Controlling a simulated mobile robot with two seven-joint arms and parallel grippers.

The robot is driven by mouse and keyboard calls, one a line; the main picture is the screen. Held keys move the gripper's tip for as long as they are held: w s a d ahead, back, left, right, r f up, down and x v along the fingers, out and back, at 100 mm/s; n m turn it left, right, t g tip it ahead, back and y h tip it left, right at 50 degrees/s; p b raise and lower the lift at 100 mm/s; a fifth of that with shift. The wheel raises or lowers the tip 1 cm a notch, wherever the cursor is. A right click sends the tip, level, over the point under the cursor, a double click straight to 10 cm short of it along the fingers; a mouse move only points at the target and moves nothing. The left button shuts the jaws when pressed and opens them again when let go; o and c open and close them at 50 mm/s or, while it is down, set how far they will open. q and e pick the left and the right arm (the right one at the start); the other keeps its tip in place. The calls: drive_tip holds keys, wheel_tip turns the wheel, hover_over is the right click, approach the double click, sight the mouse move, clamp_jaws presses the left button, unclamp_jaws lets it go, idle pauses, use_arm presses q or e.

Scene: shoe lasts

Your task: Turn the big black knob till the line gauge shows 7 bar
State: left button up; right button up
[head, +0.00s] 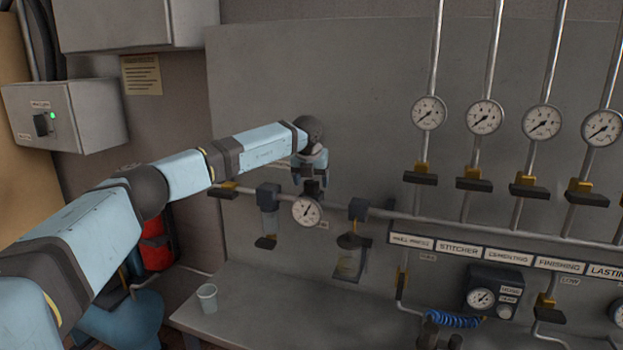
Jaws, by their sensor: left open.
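My left arm reaches in from the left, and its gripper (311,183) points down over the regulator on the wall pipe. The big black knob (312,188) shows as a dark shape between the fingertips, mostly covered by them. The fingers are open around it; I cannot tell whether they touch it. The line gauge (307,211), a round white dial, sits just below the knob. Its needle shows, but the figures are too small to read. My right gripper is out of view.
Several gauges with yellow-and-black valves stand at right. A grey cup (207,298) stands on the bench (260,325), whose middle is clear.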

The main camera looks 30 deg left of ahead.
use_arm(q)
drive_tip(key=shift+w+a+f, duration=0.1)
drive_tip(key=shift+f, duration=0.35)
drive_tip(key=shift+c, duration=0.5)
drive_tip(key=c, duration=0.8)
drive_tip(key=m+h, duration=0.1)
drive_tip(key=m, duration=0.2)
drive_tip(key=shift+r+m, duration=0.1)
drive_tip(key=shift+m, duration=0.2)
drive_tip(key=shift+a+m+h, duration=0.1)
drive_tip(key=shift+m+h, duration=0.8)
drive_tip(key=shift+m, duration=0.8)
